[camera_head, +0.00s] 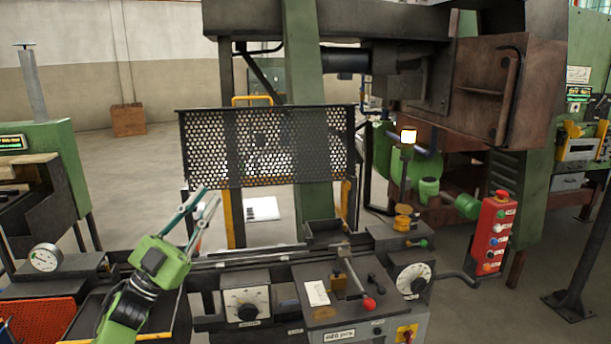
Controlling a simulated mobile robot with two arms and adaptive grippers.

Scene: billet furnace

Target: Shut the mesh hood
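The mesh hood (262,146) is a dark perforated panel in a frame, standing raised and roughly upright behind the machine bed (240,256). My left gripper (198,206) comes in from the lower left on a green arm. Its two thin fingers are spread apart and point up and to the right. It is empty. The fingertips show just below the hood's lower left corner; I cannot tell whether they touch it. My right gripper does not show.
A red button box (494,234) hangs at the right. A dark tray lies beneath my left arm. A wooden crate (128,119) is far back.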

